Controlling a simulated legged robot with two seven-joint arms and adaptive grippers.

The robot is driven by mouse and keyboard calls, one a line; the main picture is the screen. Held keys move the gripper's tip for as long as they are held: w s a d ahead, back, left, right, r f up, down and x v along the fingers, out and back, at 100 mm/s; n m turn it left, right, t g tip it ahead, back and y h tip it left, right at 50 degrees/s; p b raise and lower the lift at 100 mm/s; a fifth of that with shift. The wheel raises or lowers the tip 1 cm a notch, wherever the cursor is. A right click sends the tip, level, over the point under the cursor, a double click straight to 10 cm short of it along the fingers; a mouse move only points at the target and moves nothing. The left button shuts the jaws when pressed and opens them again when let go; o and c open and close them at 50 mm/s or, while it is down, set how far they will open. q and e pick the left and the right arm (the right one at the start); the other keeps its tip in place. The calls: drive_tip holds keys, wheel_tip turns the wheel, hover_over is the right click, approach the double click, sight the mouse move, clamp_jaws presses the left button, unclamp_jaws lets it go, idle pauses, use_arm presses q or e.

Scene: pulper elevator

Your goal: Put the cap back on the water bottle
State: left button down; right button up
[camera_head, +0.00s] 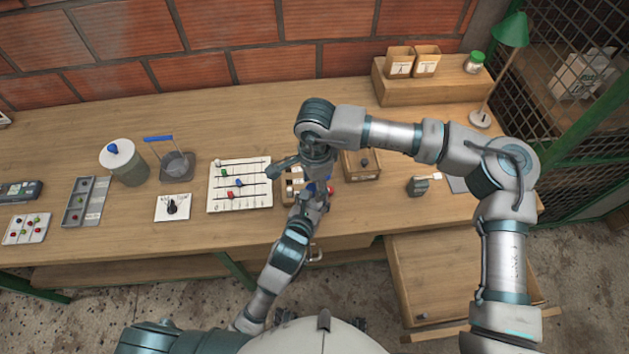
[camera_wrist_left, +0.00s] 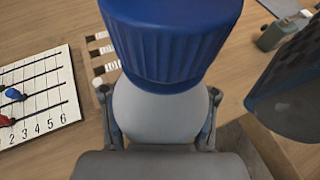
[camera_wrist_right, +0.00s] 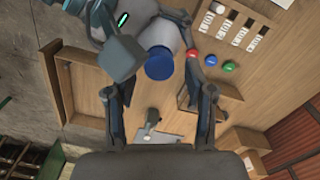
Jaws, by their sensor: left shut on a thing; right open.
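The water bottle (camera_wrist_left: 158,118), pale grey with rounded shoulders, stands between the fingers of my left gripper (camera_wrist_left: 160,112), which is shut on it. A ribbed blue cap (camera_wrist_left: 170,40) sits over its top and hides the neck. I cannot tell whether it is screwed tight. In the right wrist view, the cap (camera_wrist_right: 160,63) shows as a blue disc beyond the open fingers of my right gripper (camera_wrist_right: 160,100), apart from them. In the head view, the right arm and gripper (camera_head: 318,172) hang over the left gripper (camera_head: 308,198) and hide most of the bottle and cap.
A slider board (camera_head: 240,185) lies left of the grippers, and a wooden box (camera_head: 362,168) is close on their right. A grey jug (camera_head: 128,168) and a blue-handled container (camera_head: 176,165) stand further left.

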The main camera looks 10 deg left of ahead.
drive_tip(key=shift+r, duration=2.3)
drive_tip(key=shift+c, duration=0.4)
drive_tip(key=n, duration=0.1)
drive_tip(key=r+n, duration=0.1)
drive_tip(key=n, duration=0.2)
drive_tip(key=shift+a+r, duration=0.1)
drive_tip(key=shift+r, duration=0.2)
drive_tip(key=n, duration=0.1)
drive_tip(key=r+n, duration=0.1)
drive_tip(key=n, duration=0.3)
drive_tip(key=shift+s+a+r, duration=0.1)
drive_tip(key=shift+a+r, duration=0.15)
drive_tip(key=shift+r, duration=0.15)
drive_tip(key=shift+f, duration=0.15)
drive_tip(key=shift+f, duration=3.9)
